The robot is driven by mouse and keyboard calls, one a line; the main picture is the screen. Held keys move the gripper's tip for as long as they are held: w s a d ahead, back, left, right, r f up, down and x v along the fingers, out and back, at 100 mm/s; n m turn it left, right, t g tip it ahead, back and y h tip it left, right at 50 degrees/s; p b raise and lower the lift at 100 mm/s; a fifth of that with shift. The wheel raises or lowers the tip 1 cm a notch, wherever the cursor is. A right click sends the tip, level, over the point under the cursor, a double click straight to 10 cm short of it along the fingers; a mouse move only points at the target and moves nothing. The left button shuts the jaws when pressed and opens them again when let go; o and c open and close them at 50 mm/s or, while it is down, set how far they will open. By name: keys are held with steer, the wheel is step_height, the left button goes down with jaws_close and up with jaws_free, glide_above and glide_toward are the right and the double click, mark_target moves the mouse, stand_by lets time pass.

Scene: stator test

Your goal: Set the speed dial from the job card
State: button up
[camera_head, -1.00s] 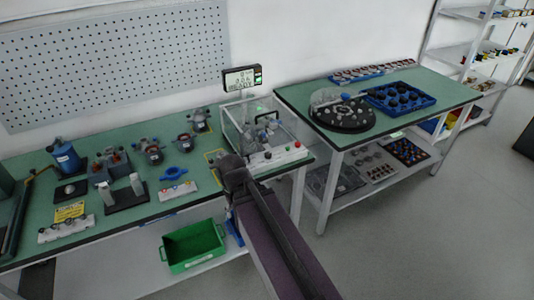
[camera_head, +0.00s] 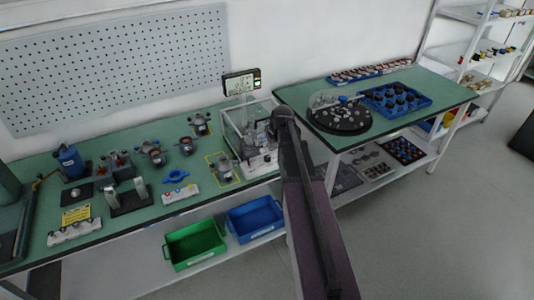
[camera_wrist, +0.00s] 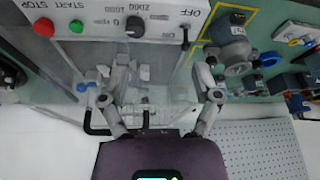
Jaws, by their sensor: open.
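The speed dial (camera_wrist: 137,25) is a black knob on the white control panel (camera_wrist: 106,14), which appears upside down in the wrist view. Its printed numbers are small, and I cannot tell its exact setting. A red STOP button (camera_wrist: 44,27), a green START button (camera_wrist: 76,26) and an OFF switch (camera_wrist: 186,38) sit on the same panel. My gripper (camera_wrist: 160,98) is open and empty, its fingers apart from the dial. In the head view my arm covers part of the panel. A yellow card (camera_head: 76,214) lies on the bench at left; its text is unreadable.
The panel fronts a clear test enclosure (camera_head: 232,128). A lit display (camera_head: 241,82) stands behind it. A motor (camera_head: 223,169) sits in a yellow outline beside it. Green (camera_head: 195,246) and blue (camera_head: 255,219) bins are on the lower shelf. A second bench (camera_head: 440,90) is at right.

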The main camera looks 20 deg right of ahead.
mark_target(267, 157)
steer(key=shift+t, duration=0.3)
steer(key=d, duration=0.1)
steer(key=w+d, duration=0.1)
steer(key=d+r, duration=0.1)
steer(key=shift+w+d, duration=0.35)
steer(key=shift+w, duration=0.05)
steer(key=shift+f, duration=0.1)
steer(key=b+x, duration=1.2)
steer(key=x, duration=0.1)
steer(key=shift+w+f, duration=0.1)
steer(key=shift+f, duration=0.2)
jaws_close()
stand_by(0.4)
